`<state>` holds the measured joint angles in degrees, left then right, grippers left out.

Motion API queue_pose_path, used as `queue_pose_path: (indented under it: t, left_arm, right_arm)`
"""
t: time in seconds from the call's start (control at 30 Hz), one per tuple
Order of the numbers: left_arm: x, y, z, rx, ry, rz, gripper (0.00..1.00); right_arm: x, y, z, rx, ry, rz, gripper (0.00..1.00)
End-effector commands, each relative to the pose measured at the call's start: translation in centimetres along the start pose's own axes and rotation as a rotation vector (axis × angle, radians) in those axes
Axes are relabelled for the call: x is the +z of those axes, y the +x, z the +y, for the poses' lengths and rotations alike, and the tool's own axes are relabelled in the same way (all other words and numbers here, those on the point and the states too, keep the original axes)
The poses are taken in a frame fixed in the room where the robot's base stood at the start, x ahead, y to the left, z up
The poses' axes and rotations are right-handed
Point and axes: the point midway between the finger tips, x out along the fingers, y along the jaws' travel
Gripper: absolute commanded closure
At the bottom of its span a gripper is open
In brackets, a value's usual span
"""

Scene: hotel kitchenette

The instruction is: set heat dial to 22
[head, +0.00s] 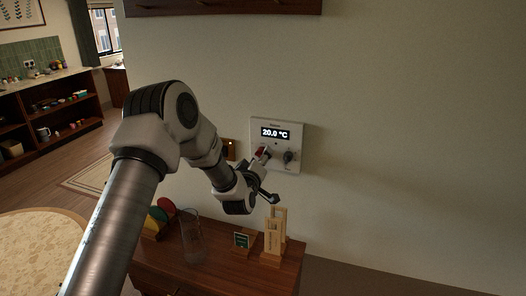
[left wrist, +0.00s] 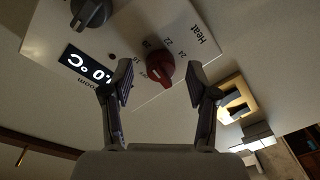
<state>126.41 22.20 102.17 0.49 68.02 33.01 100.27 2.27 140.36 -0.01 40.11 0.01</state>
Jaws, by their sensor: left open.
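A white wall panel (head: 295,135) carries a display (head: 275,132) reading 20.0 °C, a red dial (head: 261,152) at the left and a dark grey dial (head: 289,156) at the right. In the left wrist view the red dial (left wrist: 159,62) sits beside the word "Heat" and numbers including 22 and 24; the dark dial (left wrist: 90,11) is at the upper left. My left gripper (left wrist: 161,84) is open, its fingertips on either side of the red dial with visible gaps. In the head view it partly covers that dial. My right gripper is out of view.
A wooden cabinet top (head: 220,266) below the panel holds a glass pitcher (head: 193,240), a small green sign (head: 241,240) and a wooden holder (head: 272,245). A wood-framed wall plate (head: 230,149) is left of the panel. The wall to the right is clear.

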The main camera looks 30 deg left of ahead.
Motion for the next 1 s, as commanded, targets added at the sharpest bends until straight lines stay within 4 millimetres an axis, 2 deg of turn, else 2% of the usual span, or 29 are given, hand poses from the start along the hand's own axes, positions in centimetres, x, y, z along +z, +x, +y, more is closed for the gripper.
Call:
queue_pose_path:
  t: [0.1, 0.33, 0.5, 1.0]
  left_arm:
    - [-0.1, 1.0, 0.1, 0.000, 0.001, 0.000, 0.41]
    - [0.1, 1.2, -0.1, -0.001, 0.000, -0.001, 0.41]
    - [0.1, 1.2, -0.1, -0.001, 0.001, -0.001, 1.00]
    - [0.3, 1.1, -0.2, 0.004, 0.072, 0.002, 1.00]
  right_arm:
    - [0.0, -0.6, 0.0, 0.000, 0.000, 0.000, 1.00]
    - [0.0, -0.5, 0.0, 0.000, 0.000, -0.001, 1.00]
    - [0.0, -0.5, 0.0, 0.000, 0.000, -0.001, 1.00]
    - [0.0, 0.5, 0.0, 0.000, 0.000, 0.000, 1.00]
